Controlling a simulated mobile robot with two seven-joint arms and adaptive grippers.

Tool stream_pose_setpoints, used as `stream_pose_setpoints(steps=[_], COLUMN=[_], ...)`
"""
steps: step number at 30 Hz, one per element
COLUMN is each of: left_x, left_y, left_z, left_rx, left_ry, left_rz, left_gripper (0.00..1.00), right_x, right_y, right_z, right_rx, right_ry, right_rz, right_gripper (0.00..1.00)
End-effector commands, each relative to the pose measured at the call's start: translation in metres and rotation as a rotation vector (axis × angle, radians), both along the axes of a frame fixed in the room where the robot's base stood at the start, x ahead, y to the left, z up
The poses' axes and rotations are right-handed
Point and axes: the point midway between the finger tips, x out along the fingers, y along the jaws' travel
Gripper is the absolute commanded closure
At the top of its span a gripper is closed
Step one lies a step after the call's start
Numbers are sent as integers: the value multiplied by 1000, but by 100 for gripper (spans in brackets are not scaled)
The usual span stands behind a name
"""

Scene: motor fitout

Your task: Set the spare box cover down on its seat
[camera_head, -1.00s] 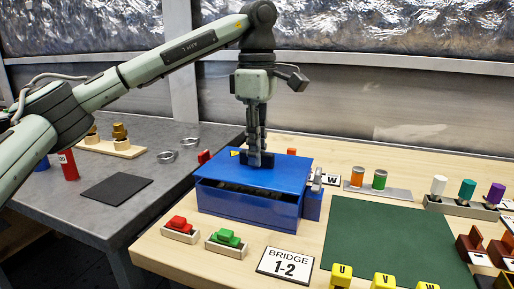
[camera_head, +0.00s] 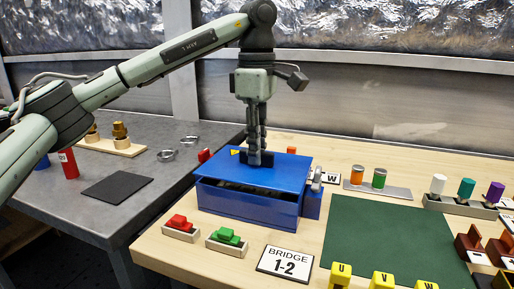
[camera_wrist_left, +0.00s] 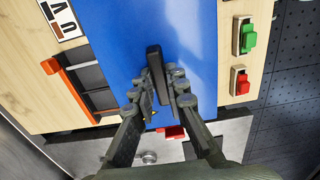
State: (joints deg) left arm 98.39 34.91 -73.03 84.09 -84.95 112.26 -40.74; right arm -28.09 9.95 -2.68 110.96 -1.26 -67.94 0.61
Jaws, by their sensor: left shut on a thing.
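The spare box cover (camera_head: 222,170) is a flat blue plate with a black bar handle (camera_wrist_left: 153,62) and a yellow mark. My left gripper (camera_head: 257,152) points down and is shut on the handle; its fingers (camera_wrist_left: 160,90) show on both sides of it in the left wrist view. The cover lies over the blue open box (camera_head: 248,208). A thin dark gap shows between the cover's front edge and the box wall, so the cover is not flush there. The back edge contact is hidden. My right gripper is not in view.
A lever switch (camera_head: 316,182) is on the box's right side. Red (camera_head: 180,226) and green (camera_head: 227,239) blocks in holders stand in front, beside the BRIDGE 1-2 card (camera_head: 285,264). A green mat (camera_head: 385,235) lies right. Orange and green cylinders stand behind it.

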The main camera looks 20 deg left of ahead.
Motion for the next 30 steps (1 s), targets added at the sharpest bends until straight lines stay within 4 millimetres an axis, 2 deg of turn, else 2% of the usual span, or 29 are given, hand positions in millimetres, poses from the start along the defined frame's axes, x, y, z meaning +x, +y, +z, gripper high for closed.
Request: stream_pose_setpoints(steps=[18, 30], left_x=[0, 0], left_y=[0, 0], left_z=[1, -8], left_rx=[-1, -1], left_ry=[-2, -2], left_rz=[0, 0], left_gripper=[100, 100], right_x=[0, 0], right_y=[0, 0], right_z=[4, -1], right_rx=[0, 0], right_ry=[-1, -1], right_rz=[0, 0], right_gripper=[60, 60])
